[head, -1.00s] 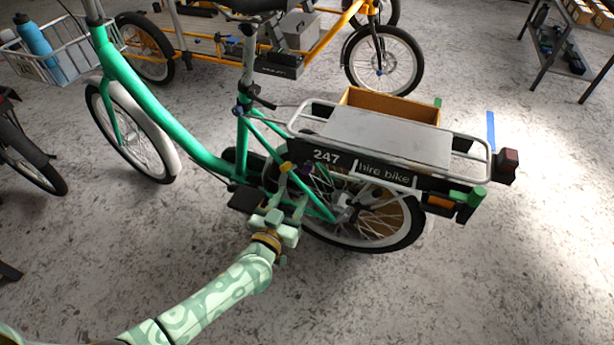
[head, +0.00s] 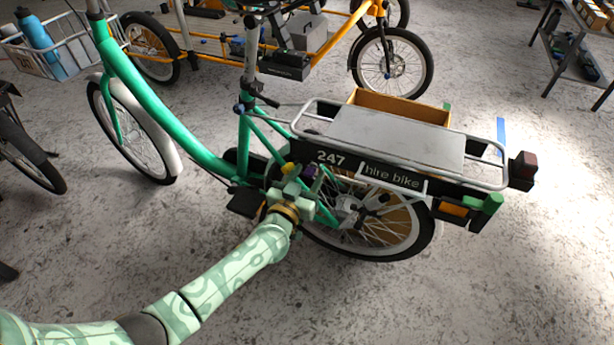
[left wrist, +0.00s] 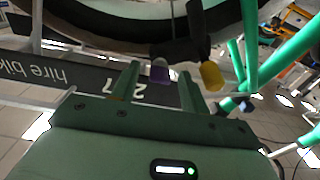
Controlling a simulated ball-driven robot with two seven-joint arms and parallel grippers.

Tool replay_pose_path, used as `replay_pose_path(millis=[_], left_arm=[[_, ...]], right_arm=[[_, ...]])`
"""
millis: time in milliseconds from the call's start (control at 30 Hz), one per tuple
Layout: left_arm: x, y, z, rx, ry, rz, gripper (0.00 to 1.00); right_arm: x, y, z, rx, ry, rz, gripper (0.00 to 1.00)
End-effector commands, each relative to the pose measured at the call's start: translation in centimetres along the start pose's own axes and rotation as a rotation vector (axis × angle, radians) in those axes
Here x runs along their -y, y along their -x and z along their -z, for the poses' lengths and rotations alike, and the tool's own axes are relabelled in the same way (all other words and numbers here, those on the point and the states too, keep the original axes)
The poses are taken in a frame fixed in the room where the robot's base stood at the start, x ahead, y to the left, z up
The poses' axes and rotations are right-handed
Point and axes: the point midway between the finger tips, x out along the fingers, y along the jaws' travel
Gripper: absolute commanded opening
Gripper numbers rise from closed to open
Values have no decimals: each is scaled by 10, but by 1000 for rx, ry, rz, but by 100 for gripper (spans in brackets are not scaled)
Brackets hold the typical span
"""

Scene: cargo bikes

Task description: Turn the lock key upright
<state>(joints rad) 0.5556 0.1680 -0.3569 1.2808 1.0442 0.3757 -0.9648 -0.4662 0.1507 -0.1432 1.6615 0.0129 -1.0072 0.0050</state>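The green hire bike (head: 150,108) stands with its rear wheel near my left gripper (head: 300,180). By the wheel, at the lock area, are a small yellow knob (head: 288,168) and a small purple piece (head: 310,171); I cannot tell for sure which is the lock key. The yellow knob (left wrist: 211,75) hangs from a dark part (left wrist: 185,48), just right of the fingers. My right gripper is out of view.
The rear rack (head: 395,138), with a "247 hire bike" plate (head: 392,175), overhangs close to my left gripper. Spokes and green frame tubes are close by. An orange cargo bike (head: 335,40) stands behind. The floor in front is clear.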

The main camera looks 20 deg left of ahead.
Motion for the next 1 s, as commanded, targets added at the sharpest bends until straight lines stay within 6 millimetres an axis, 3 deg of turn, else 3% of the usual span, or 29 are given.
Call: replay_pose_path(millis=[33,133,167,567,1000], left_arm=[[0,0,0,0,0,0,32],[0,0,0,0,0,0,4],[0,0,0,0,0,0,1],[0,0,0,1,58,0,1],[0,0,0,1,401,0,1]], right_arm=[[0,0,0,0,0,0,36],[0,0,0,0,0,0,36],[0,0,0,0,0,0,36],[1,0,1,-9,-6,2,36],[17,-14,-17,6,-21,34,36]])
